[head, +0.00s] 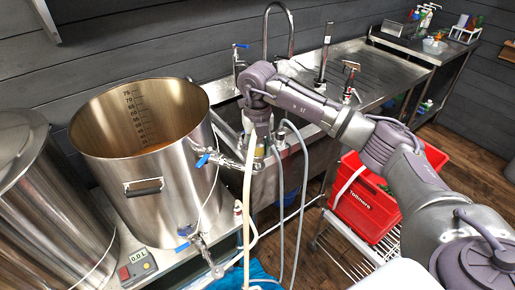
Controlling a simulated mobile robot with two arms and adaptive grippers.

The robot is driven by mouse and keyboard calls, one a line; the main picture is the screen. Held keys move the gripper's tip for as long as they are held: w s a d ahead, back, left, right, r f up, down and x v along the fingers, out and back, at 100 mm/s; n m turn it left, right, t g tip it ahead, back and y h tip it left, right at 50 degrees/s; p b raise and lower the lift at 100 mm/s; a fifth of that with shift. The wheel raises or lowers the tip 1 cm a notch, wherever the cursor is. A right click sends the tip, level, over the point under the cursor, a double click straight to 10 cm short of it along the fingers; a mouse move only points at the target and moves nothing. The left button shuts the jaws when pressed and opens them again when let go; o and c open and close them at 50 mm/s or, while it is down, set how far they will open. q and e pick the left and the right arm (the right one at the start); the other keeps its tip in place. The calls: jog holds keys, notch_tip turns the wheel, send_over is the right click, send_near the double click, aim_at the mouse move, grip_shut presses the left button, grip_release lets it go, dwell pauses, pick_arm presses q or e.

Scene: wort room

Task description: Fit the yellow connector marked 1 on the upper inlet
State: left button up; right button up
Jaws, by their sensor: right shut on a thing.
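The large steel kettle (115,185) stands at the left, open at the top. Its upper inlet (228,162) is a valve with a blue handle, sticking out to the right from the wall. My right gripper (256,128) points down just right of the kettle, above and beside the upper inlet. It is shut on a hose end; a small yellowish part (259,151) shows just below it, probably the yellow connector. Its mark cannot be read. A pale hose (247,205) hangs below the gripper. My left gripper is out of view.
A lower valve (197,243) with a blue handle sits near the kettle's base. A grey hose (301,185) hangs before the sink counter (375,75). A red crate (365,205) stands at the right under my arm. Another steel vessel (45,215) is at far left.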

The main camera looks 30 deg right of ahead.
jog(key=shift+f+b, duration=0.95)
jog(key=shift+f, duration=0.35)
